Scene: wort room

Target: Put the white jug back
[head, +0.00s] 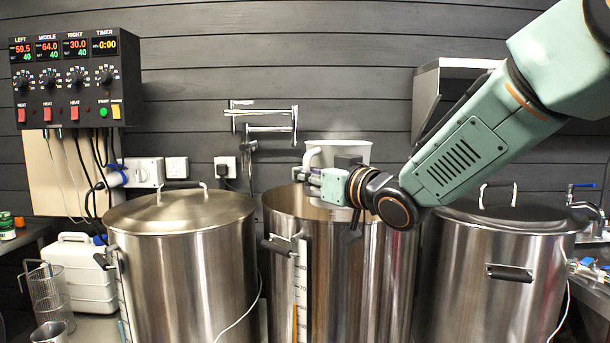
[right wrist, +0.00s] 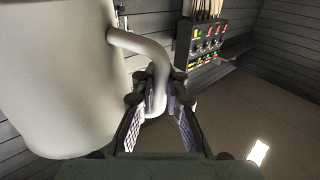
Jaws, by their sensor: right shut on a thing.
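The white jug (head: 345,152) is above the open middle steel pot (head: 340,265), close to its back rim. My right gripper (head: 312,178) is in front of the jug and shut on its handle. In the right wrist view the jug (right wrist: 60,80) fills the left side, and its curved handle (right wrist: 140,45) runs down between the fingers of my right gripper (right wrist: 160,110). The jug looks about upright in the head view; its lower part is partly hidden by the gripper and pot. My left gripper is not in view.
Lidded pots stand on the left (head: 180,250) and right (head: 500,260). A control box (head: 75,68) and a wall rack (head: 265,118) are on the back wall. A hood (head: 450,90) hangs behind my right arm. A wire basket (head: 47,290) and white canister (head: 80,270) stand at left.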

